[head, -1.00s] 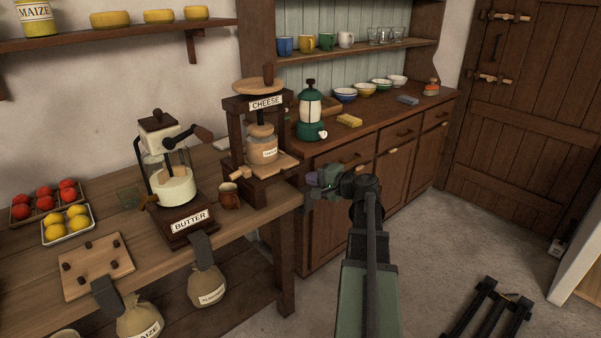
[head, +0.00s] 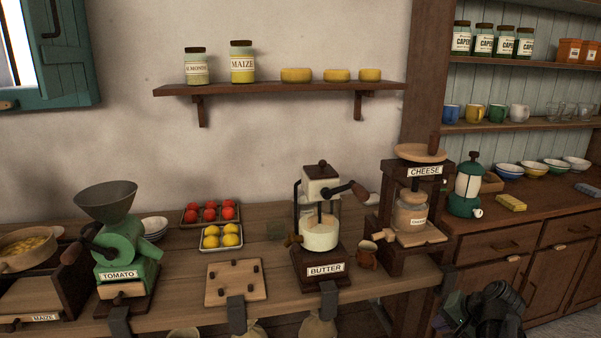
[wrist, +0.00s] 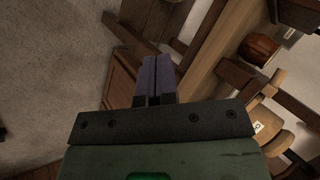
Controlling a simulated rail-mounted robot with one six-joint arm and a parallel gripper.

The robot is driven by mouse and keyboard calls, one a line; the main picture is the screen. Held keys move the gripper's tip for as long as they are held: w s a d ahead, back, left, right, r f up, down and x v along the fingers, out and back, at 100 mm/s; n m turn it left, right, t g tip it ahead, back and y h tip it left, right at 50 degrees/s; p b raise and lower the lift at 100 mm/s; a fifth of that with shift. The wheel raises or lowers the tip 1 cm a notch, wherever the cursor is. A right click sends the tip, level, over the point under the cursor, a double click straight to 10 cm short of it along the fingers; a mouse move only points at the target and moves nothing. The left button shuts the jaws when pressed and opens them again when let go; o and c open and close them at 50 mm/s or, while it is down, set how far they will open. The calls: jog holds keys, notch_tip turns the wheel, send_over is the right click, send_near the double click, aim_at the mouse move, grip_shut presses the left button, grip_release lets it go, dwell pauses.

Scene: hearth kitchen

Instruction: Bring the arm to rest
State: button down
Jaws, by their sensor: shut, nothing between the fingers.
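My gripper (wrist: 157,74) shows in the wrist view with its two purple-grey fingers together and nothing between them. In the head view my arm's dark end shows at the lower right, in front of the gap between the workbench (head: 190,318) and the cabinet (head: 545,262). Most of the arm is out of the frame there, and the fingertips are hard to make out.
The workbench holds a butter churn (head: 320,235), a cheese press (head: 412,215), a small brown jug (head: 367,255), a pegged board (head: 236,283) and a green tomato mill (head: 128,250). A sack hangs near the bench front.

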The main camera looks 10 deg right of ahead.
jog(key=s+a+f+n+g+h, duration=0.1)
jog(key=a+f+n+g+h, duration=0.3)
jog(key=a, duration=0.9)
jog(key=s+a+r+n+g, duration=0.15)
jog(key=a+n, duration=0.35)
jog(key=a, duration=0.8)
notch_tip(320, 180, up, 11)
jog(key=w+a+p, duration=0.1)
jog(key=a+p, duration=0.1)
jog(key=p, duration=1)
jog(key=shift+r+n+g, duration=0.2)
jog(key=shift+n+g, duration=0.1)
jog(key=shift+g, duration=0.05)
